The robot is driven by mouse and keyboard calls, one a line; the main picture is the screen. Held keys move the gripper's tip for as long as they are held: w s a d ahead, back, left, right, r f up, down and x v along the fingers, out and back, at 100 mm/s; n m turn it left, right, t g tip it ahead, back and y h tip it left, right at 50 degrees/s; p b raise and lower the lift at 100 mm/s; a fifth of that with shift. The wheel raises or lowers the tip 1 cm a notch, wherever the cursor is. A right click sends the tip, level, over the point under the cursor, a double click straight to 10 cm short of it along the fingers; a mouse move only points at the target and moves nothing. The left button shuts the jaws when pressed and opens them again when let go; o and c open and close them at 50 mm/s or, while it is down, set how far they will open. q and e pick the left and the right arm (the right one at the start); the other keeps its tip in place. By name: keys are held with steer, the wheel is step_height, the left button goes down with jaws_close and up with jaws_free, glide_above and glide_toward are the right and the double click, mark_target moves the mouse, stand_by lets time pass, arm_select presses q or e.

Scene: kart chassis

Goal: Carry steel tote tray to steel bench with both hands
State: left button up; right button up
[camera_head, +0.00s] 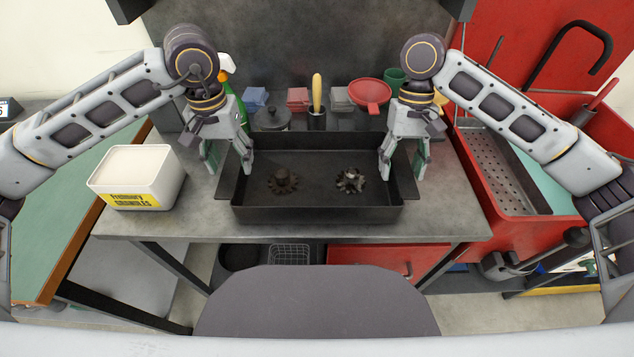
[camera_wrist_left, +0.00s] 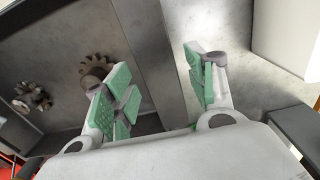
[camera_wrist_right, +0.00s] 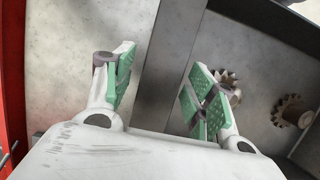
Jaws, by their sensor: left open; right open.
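The dark steel tote tray (camera_head: 316,214) sits on the steel bench (camera_head: 190,222) with two toothed metal gears inside, a left gear (camera_head: 283,182) and a right gear (camera_head: 351,181). My left gripper (camera_head: 229,168) is open at the tray's left end. In the left wrist view its fingers (camera_wrist_left: 160,75) stand on either side of the tray wall (camera_wrist_left: 152,45). My right gripper (camera_head: 403,170) is open at the right end. In the right wrist view its fingers (camera_wrist_right: 160,75) likewise straddle the wall (camera_wrist_right: 172,45). Finger contact with the tray cannot be told.
A white labelled bin (camera_head: 137,178) stands left of the tray. Behind it are a spray bottle, a dark pot (camera_head: 271,118), a red funnel (camera_head: 370,93) and a green cup. A red parts washer (camera_head: 500,190) adjoins at right, a green-topped table (camera_head: 70,215) at left.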

arm_select(q)
step_height(320, 180, up, 10)
stand_by(0.6)
stand_by(0.4)
arm_select(e)
steer(key=v, duration=1.2)
stand_by(0.8)
arm_select(q)
steer(key=shift+r, duration=0.1)
stand_by(0.6)
step_height(320, 180, up, 21)
steer(key=p, duration=2.1)
arm_select(e)
step_height(320, 180, up, 21)
arm_select(q)
steer(key=shift+r+p, duration=0.45)
steer(key=shift+p, duration=0.1)
arm_select(e)
steer(key=shift+r, duration=0.5)
arm_select(q)
steer(key=shift+s+f, duration=0.1)
arm_select(e)
steer(key=shift+f, duration=0.1)
